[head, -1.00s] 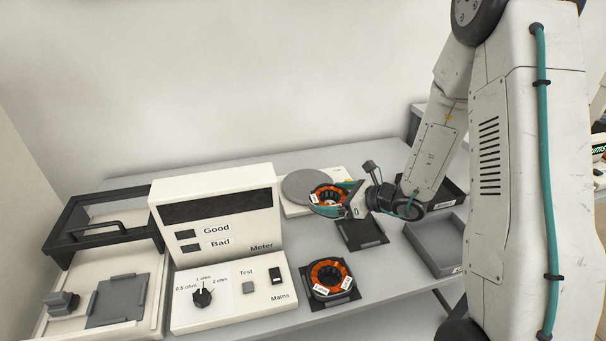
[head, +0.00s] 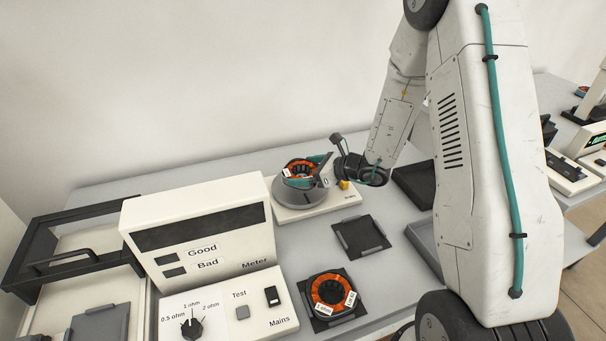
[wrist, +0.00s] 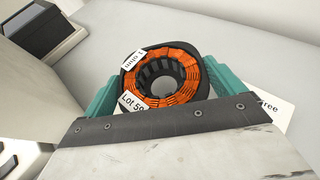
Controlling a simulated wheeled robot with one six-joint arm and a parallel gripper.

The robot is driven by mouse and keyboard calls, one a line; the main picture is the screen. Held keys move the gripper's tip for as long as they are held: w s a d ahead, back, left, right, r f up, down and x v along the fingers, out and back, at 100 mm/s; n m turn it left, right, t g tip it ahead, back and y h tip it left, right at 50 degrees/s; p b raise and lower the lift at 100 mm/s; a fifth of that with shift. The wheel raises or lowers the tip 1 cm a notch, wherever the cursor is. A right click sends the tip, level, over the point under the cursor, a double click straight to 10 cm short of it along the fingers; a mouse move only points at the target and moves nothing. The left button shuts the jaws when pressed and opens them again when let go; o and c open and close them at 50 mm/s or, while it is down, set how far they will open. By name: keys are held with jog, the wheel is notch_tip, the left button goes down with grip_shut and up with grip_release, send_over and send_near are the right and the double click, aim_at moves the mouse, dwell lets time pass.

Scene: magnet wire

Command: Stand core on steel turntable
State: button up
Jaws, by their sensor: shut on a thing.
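My gripper (head: 303,176) has its teal fingers shut on a wound core (head: 298,168), an upright-axis ring with orange windings and a black rim. In the wrist view the core (wrist: 187,72) sits between both fingers, with white labels reading "1 ohm" and "Lot 59", the latter partly cut off. The grey round steel turntable (head: 293,195) on its white base lies directly under the held core in the head view.
A second orange core (head: 331,291) sits on a black pad at the front. An empty black pad (head: 361,237) lies between it and the turntable. The meter box (head: 200,232) stands to the left, a grey tray (head: 424,245) to the right. A yellow part (head: 344,185) is on the turntable base.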

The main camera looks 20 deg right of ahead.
jog(key=shift+w+a, duration=0.1)
jog(key=shift+w, duration=0.25)
jog(key=shift+w+f, duration=0.15)
jog(key=shift+f, duration=0.75)
jog(key=shift+w+f, duration=0.15)
jog(key=shift+f, duration=0.7)
jog(key=shift+f, duration=0.15)
